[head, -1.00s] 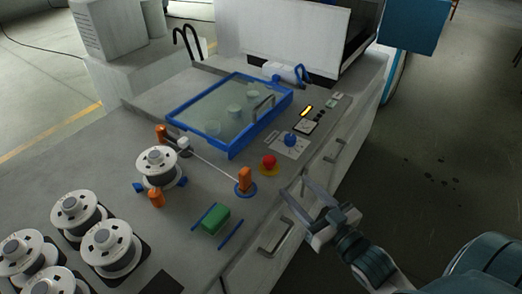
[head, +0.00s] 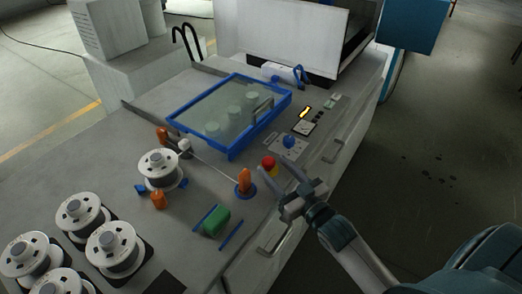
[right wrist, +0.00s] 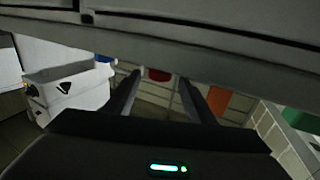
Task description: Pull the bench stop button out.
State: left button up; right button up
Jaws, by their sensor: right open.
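The bench stop button (head: 268,162) has a red mushroom head on a yellow base. It stands on the grey bench near its right edge. My right gripper (head: 278,174) is open and empty, with its fingertips close to the button on the near side. In the right wrist view, the red button (right wrist: 158,75) shows beyond the two fingers (right wrist: 160,92), between their tips. I cannot tell whether the fingers touch it. My left gripper is not in view.
An orange post (head: 244,182) stands just left of the gripper, with a thin wire running to it. A blue knob (head: 289,141) is behind the button. A green block (head: 216,221), a blue-framed glass lid (head: 228,113) and several spools (head: 120,246) are also on the bench.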

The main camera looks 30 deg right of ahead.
aim_at(261, 161)
jog(key=w, duration=0.2)
jog(key=w+p, duration=0.1)
jog(key=w, duration=0.3)
jog(key=shift+w+a, duration=0.2)
jog(key=shift+a, duration=0.2)
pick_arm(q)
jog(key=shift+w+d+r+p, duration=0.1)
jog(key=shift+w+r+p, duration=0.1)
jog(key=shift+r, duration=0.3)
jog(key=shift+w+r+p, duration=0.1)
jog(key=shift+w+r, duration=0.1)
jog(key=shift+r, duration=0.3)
pick_arm(e)
jog(key=shift+w+a, duration=0.1)
jog(key=shift+w, duration=0.55)
